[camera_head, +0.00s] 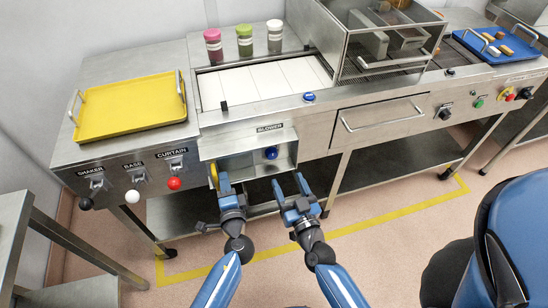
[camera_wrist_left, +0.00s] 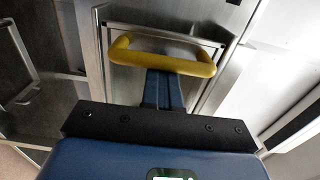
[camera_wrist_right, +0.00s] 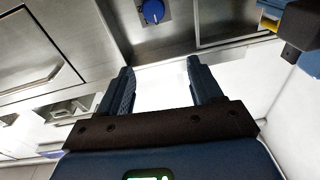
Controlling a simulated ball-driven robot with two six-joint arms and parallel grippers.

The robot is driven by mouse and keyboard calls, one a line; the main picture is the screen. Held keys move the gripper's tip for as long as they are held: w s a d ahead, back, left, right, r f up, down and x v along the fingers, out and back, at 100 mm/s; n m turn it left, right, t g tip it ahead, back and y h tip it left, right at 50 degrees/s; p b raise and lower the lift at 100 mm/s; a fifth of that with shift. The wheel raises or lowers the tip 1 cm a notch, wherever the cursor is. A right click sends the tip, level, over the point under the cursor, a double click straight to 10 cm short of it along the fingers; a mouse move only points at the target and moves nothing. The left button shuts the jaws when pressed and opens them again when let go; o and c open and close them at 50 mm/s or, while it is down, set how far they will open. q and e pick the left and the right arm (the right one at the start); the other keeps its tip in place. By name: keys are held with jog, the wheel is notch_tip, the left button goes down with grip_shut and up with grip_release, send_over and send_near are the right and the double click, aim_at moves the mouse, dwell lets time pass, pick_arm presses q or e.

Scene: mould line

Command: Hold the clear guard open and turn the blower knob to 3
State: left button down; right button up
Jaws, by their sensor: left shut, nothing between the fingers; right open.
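The blower box (camera_head: 207,150), under a BLOWER label, sits in the front of the line. Its blue knob (camera_head: 271,154) shows inside on the right; the right wrist view shows it too (camera_wrist_right: 153,11). Its setting is too small to read. The guard's yellow handle (camera_head: 213,176) is at the box's left edge. The clear panel is hard to make out, so I cannot tell how far open it stands. My left gripper (camera_head: 224,183) is shut and empty at the handle, which hides its fingertips in the left wrist view (camera_wrist_left: 164,75). My right gripper (camera_head: 289,188) is open and empty, below and in front of the knob.
Left of the box are the SHAKER, BASE and CURTAIN levers with black, white and red balls (camera_head: 174,183). A drawer (camera_head: 380,118) is to the right. A yellow tray (camera_head: 130,112) and several jars stand on top. A blue chair-like shape (camera_head: 520,230) fills the lower right.

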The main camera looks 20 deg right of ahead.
aim_at(273, 156)
jog(key=w+f+n, duration=0.1)
jog(key=w, duration=0.3)
jog(key=w+f+n, duration=0.1)
jog(key=w, duration=0.3)
jog(key=w+f+g, duration=0.1)
jog(key=w, duration=0.3)
jog(key=shift+w+a+f+n, duration=0.1)
jog(key=shift+w+a+n, duration=0.25)
jog(key=shift+n, duration=0.05)
jog(key=c, duration=1.1)
